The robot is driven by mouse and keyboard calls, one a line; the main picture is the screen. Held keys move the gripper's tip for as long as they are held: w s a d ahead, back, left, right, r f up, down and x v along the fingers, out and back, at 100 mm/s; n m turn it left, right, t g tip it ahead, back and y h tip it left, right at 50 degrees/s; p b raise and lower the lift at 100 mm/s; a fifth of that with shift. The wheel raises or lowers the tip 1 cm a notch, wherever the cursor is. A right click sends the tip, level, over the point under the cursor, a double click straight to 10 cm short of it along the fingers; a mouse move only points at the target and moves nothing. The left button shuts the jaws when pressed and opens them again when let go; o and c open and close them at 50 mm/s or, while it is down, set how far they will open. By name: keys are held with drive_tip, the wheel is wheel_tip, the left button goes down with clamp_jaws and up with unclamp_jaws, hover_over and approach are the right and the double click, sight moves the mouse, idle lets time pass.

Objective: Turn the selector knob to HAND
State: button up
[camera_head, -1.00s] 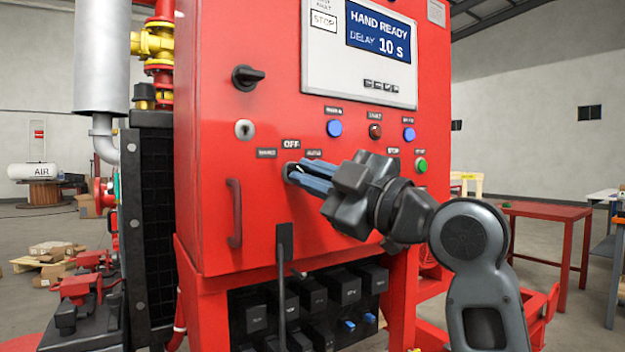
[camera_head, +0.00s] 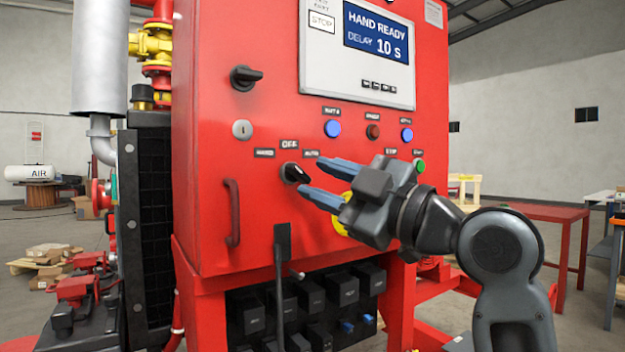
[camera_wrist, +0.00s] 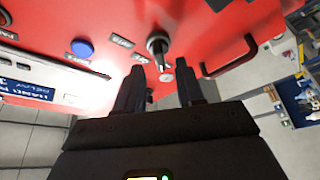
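The selector knob (camera_head: 294,173) is black and sits on the red cabinet front below the labels HAND (camera_head: 264,153), OFF (camera_head: 290,144) and AUTO (camera_head: 311,154). The knob also shows in the wrist view (camera_wrist: 157,44), beyond the fingertips. My gripper (camera_head: 319,176) is open and empty, just right of the knob and apart from it. Its two dark fingers (camera_wrist: 162,78) are spread in the wrist view. The display (camera_head: 376,38) reads HAND READY, DELAY 10 s.
A key lock (camera_head: 242,130) and another black knob (camera_head: 246,78) are up and left. Blue buttons (camera_head: 332,128) are above my gripper. A door handle (camera_head: 232,212) protrudes lower left, a black lever (camera_head: 281,260) below. A yellow part (camera_head: 346,228) is partly hidden behind my gripper.

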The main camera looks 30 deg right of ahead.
drive_tip(key=v, duration=0.5)
idle(0.4)
drive_tip(key=s+a+f+m+h+p, duration=0.1)
drive_tip(key=s+f+m+h, duration=0.2)
drive_tip(key=f+m, duration=0.35)
drive_tip(key=s+f+m+g+h+p, duration=0.1)
drive_tip(key=s+f+m+h+p, duration=0.15)
drive_tip(key=f, duration=0.75)
drive_tip(key=s+a+f+m+h+p, duration=0.1)
drive_tip(key=s+f+m+h, duration=0.3)
drive_tip(key=f, duration=0.4)
drive_tip(key=s+a+f+m+g+p, duration=0.1)
drive_tip(key=s+f+p, duration=0.1)
drive_tip(key=s, duration=1.1)
drive_tip(key=s+a+f+m+g+y+p, duration=0.1)
drive_tip(key=s+f+g, duration=0.1)
drive_tip(key=s, duration=1.1)
drive_tip(key=shift+a+f+p, duration=0.15)
drive_tip(key=shift+f+p, duration=0.2)
drive_tip(key=shift+f, duration=0.15)
drive_tip(key=shift+s, duration=0.1)
